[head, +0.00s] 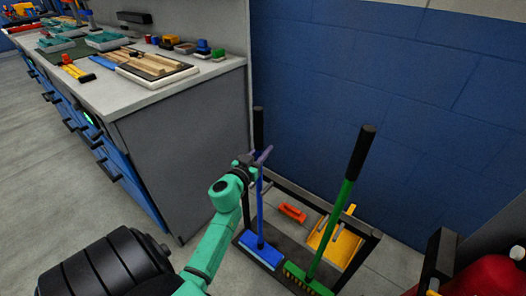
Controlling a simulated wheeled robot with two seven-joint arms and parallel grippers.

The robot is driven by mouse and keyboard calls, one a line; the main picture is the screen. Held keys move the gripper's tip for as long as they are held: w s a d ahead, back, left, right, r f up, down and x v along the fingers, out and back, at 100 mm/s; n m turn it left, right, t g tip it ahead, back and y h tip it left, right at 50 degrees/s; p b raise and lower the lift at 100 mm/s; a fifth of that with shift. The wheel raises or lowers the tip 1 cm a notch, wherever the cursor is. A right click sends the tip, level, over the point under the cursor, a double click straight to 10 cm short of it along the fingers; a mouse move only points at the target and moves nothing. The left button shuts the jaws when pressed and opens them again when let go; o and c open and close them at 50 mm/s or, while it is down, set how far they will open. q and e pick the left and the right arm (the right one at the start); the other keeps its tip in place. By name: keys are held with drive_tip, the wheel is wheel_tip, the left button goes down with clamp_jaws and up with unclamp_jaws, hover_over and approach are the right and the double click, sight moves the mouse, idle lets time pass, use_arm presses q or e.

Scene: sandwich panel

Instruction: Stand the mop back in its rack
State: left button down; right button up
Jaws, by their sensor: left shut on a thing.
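The blue mop (260,212) has a blue pole, a black grip at the top and a flat blue head (261,250). It stands nearly upright at the left part of the dark rack (314,201). The head is low, at the rack's base; I cannot tell whether it rests there or hangs just above. My left gripper (260,160) is shut on the mop's pole, just below the black grip. My right gripper is not in view.
A green broom (348,190) leans in the rack right of the mop. A yellow dustpan (336,240) and an orange brush (293,212) are behind. A grey workbench (185,150) stands left, a blue wall (400,90) behind. A red object (492,277) is at lower right.

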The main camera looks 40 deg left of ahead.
use_arm(q)
drive_tip(key=c, duration=0.7)
unclamp_jaws()
drive_tip(key=shift+f, duration=0.1)
drive_tip(key=shift+o, duration=0.2)
